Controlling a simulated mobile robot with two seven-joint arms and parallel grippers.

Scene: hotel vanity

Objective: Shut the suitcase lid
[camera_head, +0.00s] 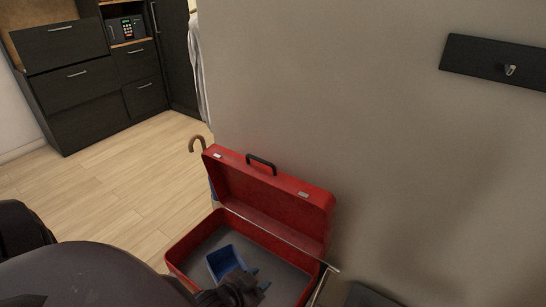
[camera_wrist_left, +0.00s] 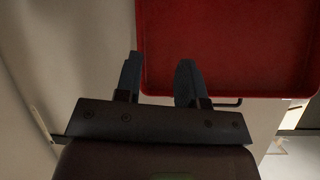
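My left gripper (camera_head: 259,279) appears over the open base in the head view. Its two blue fingers (camera_wrist_left: 158,82) are apart and empty in the left wrist view, overlapping the lid's edge; contact cannot be told. My right gripper is not in view.
A blue open box (camera_head: 224,262) lies in the suitcase base. A wall (camera_head: 380,120) with a hook board (camera_head: 495,62) borders the right. Dark cabinets (camera_head: 75,80) stand far left; the wood floor (camera_head: 125,185) between is clear.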

